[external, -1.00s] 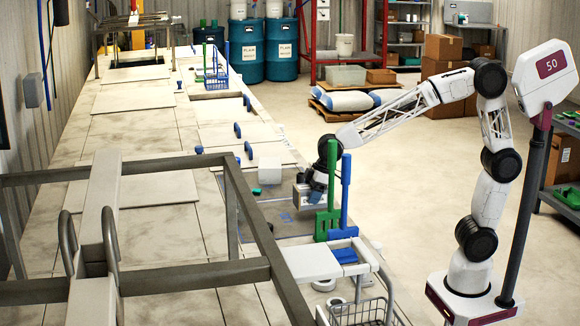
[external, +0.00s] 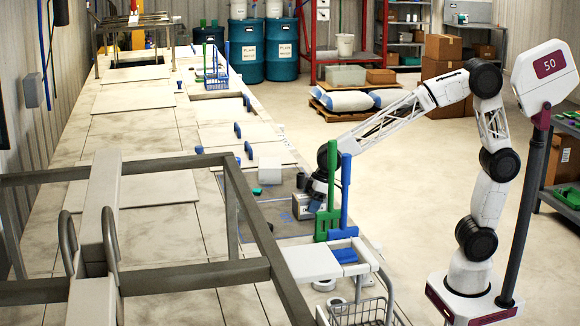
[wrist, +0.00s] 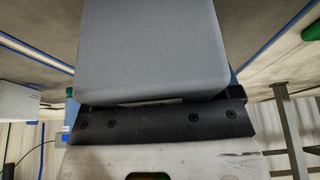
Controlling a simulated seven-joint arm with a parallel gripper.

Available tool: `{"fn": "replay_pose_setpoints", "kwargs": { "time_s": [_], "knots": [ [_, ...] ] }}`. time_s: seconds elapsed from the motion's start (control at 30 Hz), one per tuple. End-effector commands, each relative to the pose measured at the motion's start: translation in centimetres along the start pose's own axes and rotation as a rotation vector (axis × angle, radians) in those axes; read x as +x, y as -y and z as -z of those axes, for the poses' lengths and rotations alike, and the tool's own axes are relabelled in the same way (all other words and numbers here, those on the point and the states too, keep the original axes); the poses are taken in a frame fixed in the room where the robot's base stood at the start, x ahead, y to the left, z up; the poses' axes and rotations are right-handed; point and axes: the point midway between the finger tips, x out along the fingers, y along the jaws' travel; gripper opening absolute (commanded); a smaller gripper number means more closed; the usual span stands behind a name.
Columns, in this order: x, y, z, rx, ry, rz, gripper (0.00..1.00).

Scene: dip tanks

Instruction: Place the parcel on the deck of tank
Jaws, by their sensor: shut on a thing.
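The parcel looks like a plain grey block with rounded corners (wrist: 150,50). It fills the upper middle of the wrist view, right in front of my gripper (wrist: 158,100). My gripper is shut on it, though the fingertips are mostly hidden. In the external view the parcel (external: 302,208) is a small pale grey box under my gripper (external: 313,197), at the right side of the tank deck (external: 280,226). It is low over a dark grey section of that deck. I cannot tell whether its underside touches the surface.
A green tool (external: 327,215) and a blue tool (external: 345,200) stand upright just in front of my gripper. A white block (external: 269,171) sits on the deck behind. A grey metal frame (external: 245,215) stands at the left front. Pale covers lie further back.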

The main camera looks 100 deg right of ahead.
Motion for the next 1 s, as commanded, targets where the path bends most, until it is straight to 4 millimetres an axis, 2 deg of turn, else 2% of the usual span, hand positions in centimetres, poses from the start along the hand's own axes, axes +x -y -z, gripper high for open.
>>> {"fn": "replay_pose_setpoints", "kwargs": {
  "time_s": [0.3, 0.33, 0.43, 0.77, 1.0],
  "knots": [
    [0.3, 0.0, -0.1, 0.000, 0.000, 0.000, 0.44],
    [0.3, 0.0, -0.1, 0.000, 0.000, 0.000, 0.86],
    [0.3, 0.0, -0.1, 0.000, 0.000, 0.000, 1.00],
    [0.1, 0.0, 0.0, 0.000, 0.000, 0.000, 1.00],
    [-1.5, 0.0, 0.0, 0.000, -0.001, 0.000, 1.00]
  ]
}}
